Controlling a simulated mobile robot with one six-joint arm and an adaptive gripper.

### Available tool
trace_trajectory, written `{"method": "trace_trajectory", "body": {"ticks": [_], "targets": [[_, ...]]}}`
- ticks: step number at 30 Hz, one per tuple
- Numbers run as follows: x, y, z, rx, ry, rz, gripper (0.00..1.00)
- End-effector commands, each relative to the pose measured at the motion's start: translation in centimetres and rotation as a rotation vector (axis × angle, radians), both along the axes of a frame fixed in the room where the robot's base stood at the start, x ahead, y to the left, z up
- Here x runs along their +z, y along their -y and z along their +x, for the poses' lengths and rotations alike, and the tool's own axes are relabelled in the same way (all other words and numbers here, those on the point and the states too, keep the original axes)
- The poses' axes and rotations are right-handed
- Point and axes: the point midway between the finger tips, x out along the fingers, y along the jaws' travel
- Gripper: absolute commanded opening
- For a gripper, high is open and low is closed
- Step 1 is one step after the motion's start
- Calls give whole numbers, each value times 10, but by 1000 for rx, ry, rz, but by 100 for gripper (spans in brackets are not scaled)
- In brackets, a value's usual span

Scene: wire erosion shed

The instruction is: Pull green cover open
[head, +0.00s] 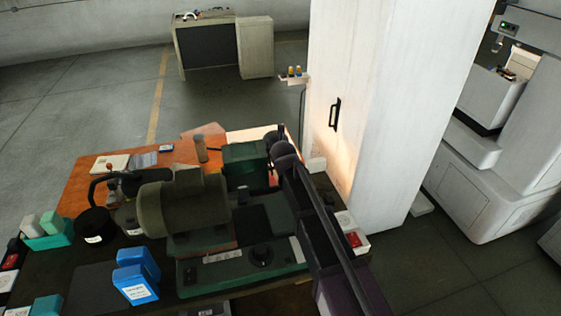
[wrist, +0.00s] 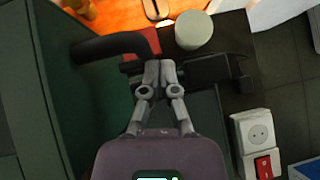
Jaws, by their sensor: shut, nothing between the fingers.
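The green cover (head: 243,162) is a boxy dark green housing on the machine at the middle of the workbench in the head view. A dark green surface (wrist: 72,85) fills the left of the wrist view; I cannot tell whether it is the cover. A curved dark handle-like bar (wrist: 120,44) lies just beyond the fingertips. My gripper (wrist: 158,66) is shut and empty, its tips close to the bar; contact cannot be told. In the head view, my arm reaches over the machine's right side, and the fingertips are hard to make out beside the cover.
The workbench (head: 85,187) carries blue boxes (head: 138,275), a teal tray (head: 48,240) and a large olive motor-like cylinder (head: 185,205). A socket with a red switch (wrist: 262,162) lies right of my gripper. A tall white cabinet (head: 385,110) stands close behind the bench's right side.

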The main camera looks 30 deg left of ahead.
Motion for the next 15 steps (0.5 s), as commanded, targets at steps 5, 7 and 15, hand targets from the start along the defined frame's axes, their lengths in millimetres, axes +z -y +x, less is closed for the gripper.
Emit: {"method": "trace_trajectory", "body": {"ticks": [5, 7, 15], "targets": [[0, -3, -2, 4, 0, 0, 0], [0, -2, -3, 4, 0, 0, 0], [0, 15, -12, 2, 0, 1, 0]]}}
